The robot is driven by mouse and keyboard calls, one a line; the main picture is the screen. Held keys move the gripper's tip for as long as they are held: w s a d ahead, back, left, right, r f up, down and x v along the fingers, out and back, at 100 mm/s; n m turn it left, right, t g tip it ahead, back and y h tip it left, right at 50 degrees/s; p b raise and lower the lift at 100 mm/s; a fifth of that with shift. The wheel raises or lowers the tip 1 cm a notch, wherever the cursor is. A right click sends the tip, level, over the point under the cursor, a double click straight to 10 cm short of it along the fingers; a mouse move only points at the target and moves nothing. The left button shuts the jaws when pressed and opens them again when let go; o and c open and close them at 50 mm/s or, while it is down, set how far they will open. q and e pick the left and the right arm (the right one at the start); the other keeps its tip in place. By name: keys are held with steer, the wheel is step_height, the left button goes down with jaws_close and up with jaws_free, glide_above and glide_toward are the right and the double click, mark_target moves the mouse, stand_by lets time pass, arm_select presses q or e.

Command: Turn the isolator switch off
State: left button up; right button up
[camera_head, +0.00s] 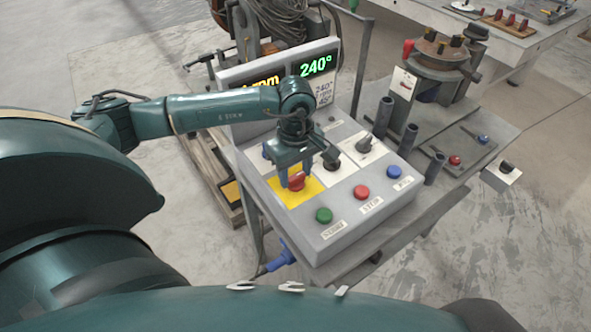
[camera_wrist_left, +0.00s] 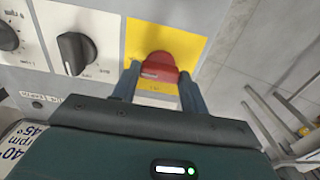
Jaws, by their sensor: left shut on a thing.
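The isolator switch is a red knob (camera_head: 296,181) on a yellow plate (camera_head: 312,188) at the left of the grey control box. My left gripper (camera_head: 295,180) reaches down over it, its two blue fingers on either side of the knob. In the left wrist view, the red knob (camera_wrist_left: 159,67) sits between the two fingertips (camera_wrist_left: 157,76) in front of the yellow plate (camera_wrist_left: 185,45). The gripper is shut on the knob. The gripper body hides part of the plate, and the switch's marking is too small to read. My right gripper is not in view.
The box (camera_head: 335,215) also carries a green button (camera_head: 324,215), a red button (camera_head: 361,192), a blue button (camera_head: 393,172) and black selector knobs (camera_head: 365,145). A display (camera_head: 316,65) reading 240° stands behind. A black knob (camera_wrist_left: 76,52) is close left of the gripper.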

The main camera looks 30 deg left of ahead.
arm_select(q)
steer(key=shift+c, duration=0.9)
